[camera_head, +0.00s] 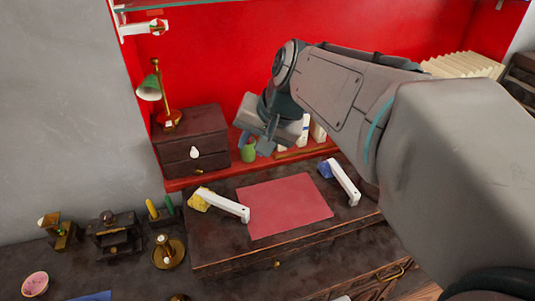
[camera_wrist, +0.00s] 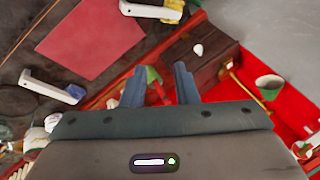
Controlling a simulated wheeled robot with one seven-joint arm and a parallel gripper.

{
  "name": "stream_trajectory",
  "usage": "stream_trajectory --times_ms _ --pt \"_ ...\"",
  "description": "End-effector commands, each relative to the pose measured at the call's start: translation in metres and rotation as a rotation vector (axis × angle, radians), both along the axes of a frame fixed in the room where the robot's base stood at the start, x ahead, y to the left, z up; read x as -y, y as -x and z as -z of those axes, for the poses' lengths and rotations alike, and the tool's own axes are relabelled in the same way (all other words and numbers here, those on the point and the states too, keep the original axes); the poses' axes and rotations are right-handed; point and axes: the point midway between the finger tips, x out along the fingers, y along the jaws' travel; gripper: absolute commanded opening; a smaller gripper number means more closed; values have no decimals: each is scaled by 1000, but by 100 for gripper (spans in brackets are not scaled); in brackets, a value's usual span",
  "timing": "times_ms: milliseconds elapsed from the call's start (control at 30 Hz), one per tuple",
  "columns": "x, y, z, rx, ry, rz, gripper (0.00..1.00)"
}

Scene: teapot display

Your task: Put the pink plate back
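A small round pink dish (camera_head: 35,284), perhaps the pink plate, sits at the lower left edge of the dark table in the head view. A flat rectangular pink-red sheet (camera_head: 285,205) lies on the wooden desk top; it also shows in the wrist view (camera_wrist: 90,38). My gripper (camera_wrist: 160,72) is open, with its two fingers apart and nothing visibly held. In the head view it hangs above the red shelf, partly hidden by my arm, far from the pink dish. A green vase (camera_head: 248,151) stands below it and shows between the fingers in the wrist view.
White holders with a yellow end (camera_head: 222,204) and a blue end (camera_head: 342,181) flank the sheet. A drawer box (camera_head: 192,140) with a green lamp (camera_head: 150,88) stands left of my gripper. Brass items (camera_head: 168,252) crowd the left table.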

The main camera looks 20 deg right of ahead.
Motion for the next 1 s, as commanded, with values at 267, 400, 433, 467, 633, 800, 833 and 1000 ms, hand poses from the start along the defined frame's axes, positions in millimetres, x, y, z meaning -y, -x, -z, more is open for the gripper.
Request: stream_trajectory --times_ms 267,400,433,467,633,800,833,1000 --pt "12 96 87 -105 343 -342 27" --pt "17 112 102 -122 402 -409 27" --pt "18 113 103 -123 409 -415 27" --pt "18 113 103 -124 412 -419 27" --pt "18 113 103 -125 411 -418 27" --pt "18 113 103 -125 411 -417 27" --pt "18 113 103 -125 411 -417 27" --pt "18 113 103 -125 411 -417 27"
